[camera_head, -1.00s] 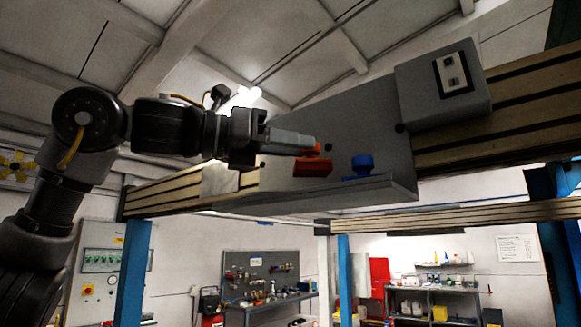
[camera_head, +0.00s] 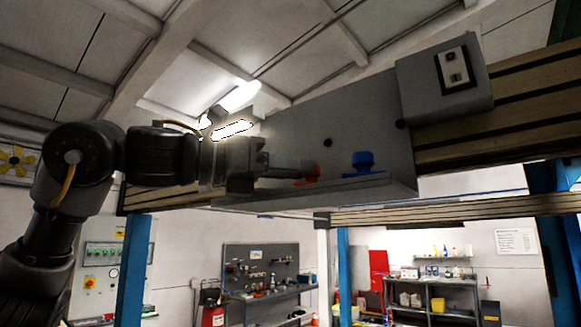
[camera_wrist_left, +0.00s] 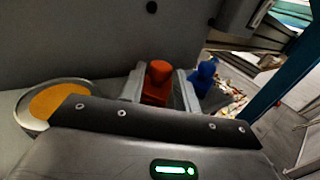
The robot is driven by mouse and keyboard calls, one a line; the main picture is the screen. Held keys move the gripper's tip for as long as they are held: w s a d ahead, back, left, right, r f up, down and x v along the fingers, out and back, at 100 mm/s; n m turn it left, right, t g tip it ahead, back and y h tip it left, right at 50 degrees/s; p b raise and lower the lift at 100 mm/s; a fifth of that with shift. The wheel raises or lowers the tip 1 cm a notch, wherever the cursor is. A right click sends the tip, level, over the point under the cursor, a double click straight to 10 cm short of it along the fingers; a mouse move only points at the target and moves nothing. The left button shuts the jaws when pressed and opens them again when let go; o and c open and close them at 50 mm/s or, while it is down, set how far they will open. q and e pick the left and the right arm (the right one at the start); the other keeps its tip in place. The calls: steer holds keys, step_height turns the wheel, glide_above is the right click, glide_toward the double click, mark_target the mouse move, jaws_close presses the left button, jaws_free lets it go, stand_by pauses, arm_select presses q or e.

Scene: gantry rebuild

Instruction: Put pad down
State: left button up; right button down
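The red-orange pad (camera_head: 308,172) with a round knob is low at the grey shelf in the head view, its lower part hidden by the shelf's front lip. My left gripper (camera_head: 312,172) reaches it from the left, with its fingers on either side. In the left wrist view the pad (camera_wrist_left: 156,92) sits between the two fingers (camera_wrist_left: 160,88), which look closed on it. Whether its underside touches the shelf is hidden. My right gripper is not in view.
A blue knobbed piece (camera_head: 362,162) stands on the shelf (camera_head: 380,188) just right of the pad. A grey switch box (camera_head: 445,85) is up on the right. In the left wrist view a round dish (camera_wrist_left: 30,112) with an orange disc (camera_wrist_left: 55,101) lies at the left.

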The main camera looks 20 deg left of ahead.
arm_select(q)
steer(key=shift+o, duration=1.4)
steer(key=shift+a, duration=0.1)
steer(key=shift+r, duration=0.2)
steer(key=shift+s+a+f, duration=0.1)
steer(key=shift+s+a, duration=0.05)
steer(key=b+v, duration=0.4)
steer(key=v, duration=0.7)
steer(key=shift+a+b, duration=0.2)
steer(key=shift+b, duration=0.15)
steer(key=shift+s, duration=0.15)
